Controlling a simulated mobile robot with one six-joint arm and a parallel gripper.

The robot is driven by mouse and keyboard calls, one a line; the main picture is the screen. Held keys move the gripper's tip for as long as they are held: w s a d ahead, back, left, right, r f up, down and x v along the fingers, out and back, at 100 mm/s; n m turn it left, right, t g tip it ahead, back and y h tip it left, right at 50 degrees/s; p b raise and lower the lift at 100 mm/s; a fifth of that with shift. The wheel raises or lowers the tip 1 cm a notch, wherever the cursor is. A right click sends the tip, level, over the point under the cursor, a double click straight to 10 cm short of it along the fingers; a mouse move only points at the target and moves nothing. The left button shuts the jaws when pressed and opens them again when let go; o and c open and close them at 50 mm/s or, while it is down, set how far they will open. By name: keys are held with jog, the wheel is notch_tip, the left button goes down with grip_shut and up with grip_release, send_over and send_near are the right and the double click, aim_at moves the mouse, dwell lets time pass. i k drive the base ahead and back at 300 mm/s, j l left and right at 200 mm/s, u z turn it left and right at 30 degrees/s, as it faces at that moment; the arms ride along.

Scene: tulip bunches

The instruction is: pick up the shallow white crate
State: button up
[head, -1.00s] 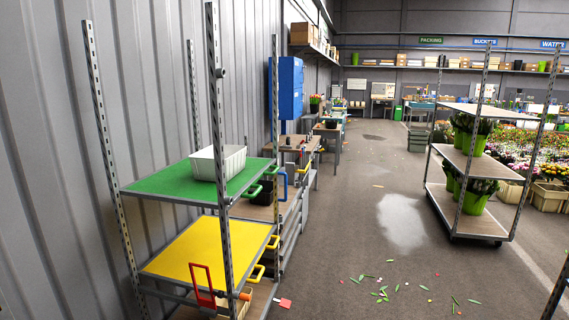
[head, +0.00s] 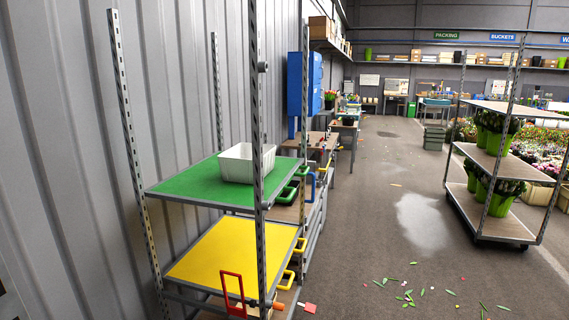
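The shallow white crate (head: 235,167) sits upright on the green top shelf (head: 190,184) of a metal rack at the left, near the shelf's far right part. A front upright post of the rack (head: 258,120) stands in front of the crate's right part and hides a strip of it. The crate's inside shows only a little, and I see nothing in it. My gripper is not in view.
A yellow shelf (head: 225,250) lies below the green one, with a red frame handle (head: 233,292) at its front. Grey floor (head: 400,240) is open to the right, with scattered leaves. A trolley with green buckets (head: 495,165) stands at the right. A corrugated wall (head: 60,150) is at the left.

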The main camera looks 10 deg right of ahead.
aim_at(236, 165)
jog(key=i+l+z, duration=0.2)
jog(key=z, duration=0.15)
jog(key=i+l+z, duration=0.2)
jog(key=z, duration=0.15)
jog(key=i+l+z, duration=0.15)
jog(key=z, duration=0.2)
jog(key=i+j+u, duration=0.1)
jog(key=i+u, duration=0.25)
jog(key=i, duration=0.2)
jog(key=i+u, duration=0.35)
jog(key=i, duration=0.2)
jog(key=i+l+u, duration=0.35)
jog(key=i, duration=0.15)
jog(key=i+l+u, duration=0.35)
jog(key=i, duration=0.2)
jog(key=j, duration=0.1)
